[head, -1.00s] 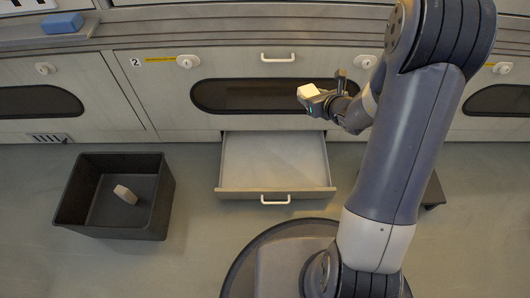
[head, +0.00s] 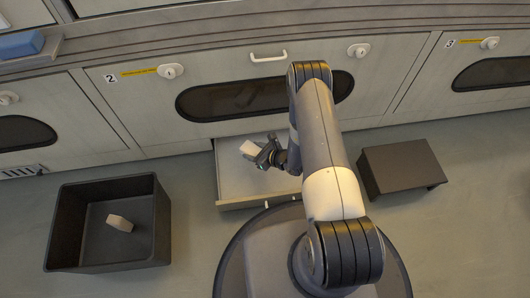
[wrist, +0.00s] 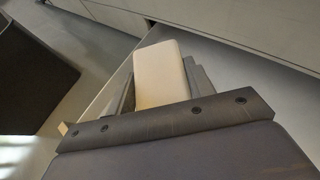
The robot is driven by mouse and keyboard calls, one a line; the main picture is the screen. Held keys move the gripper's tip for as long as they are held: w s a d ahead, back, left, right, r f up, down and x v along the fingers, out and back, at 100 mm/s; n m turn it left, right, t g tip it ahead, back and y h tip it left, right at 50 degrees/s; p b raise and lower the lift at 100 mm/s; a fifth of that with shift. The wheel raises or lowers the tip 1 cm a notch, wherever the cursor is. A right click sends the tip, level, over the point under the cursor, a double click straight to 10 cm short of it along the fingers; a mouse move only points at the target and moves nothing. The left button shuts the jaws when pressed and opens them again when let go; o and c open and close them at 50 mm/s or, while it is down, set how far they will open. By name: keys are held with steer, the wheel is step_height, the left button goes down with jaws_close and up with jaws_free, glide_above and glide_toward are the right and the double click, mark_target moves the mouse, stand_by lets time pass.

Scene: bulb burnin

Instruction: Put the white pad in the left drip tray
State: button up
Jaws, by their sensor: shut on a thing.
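The white pad (head: 248,147) is a small pale block in the jaws of my gripper (head: 261,153). In the head view it appears over the left back part of an open, shallow tray drawer (head: 230,182) below the cabinet door marked 2. The exact height above the tray is unclear. In the wrist view the pad (wrist: 160,72) sits between the two dark fingers of my gripper (wrist: 158,85), with its far end sticking out.
A black open bin (head: 60,226) on the floor at left holds a small beige block (head: 120,222). A dark low stool (head: 402,167) stands at right. A blue block (head: 21,44) lies on the ledge at top left. Cabinet doors with oval windows line the back.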

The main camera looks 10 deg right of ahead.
mark_target(254, 169)
steer(key=shift+s+a+f, duration=0.1)
steer(key=shift+a+f, duration=0.05)
steer(key=shift+f, duration=0.3)
steer(key=shift+s+a+f, duration=0.1)
steer(key=shift+f, duration=0.35)
step_height(254, 169, down, 9)
steer(key=b, duration=0.4)
steer(key=shift+f+b, duration=0.2)
steer(key=shift+b, duration=0.2)
steer(key=shift+f, duration=0.1)
steer(key=o, duration=1)
steer(key=shift+c, duration=0.2)
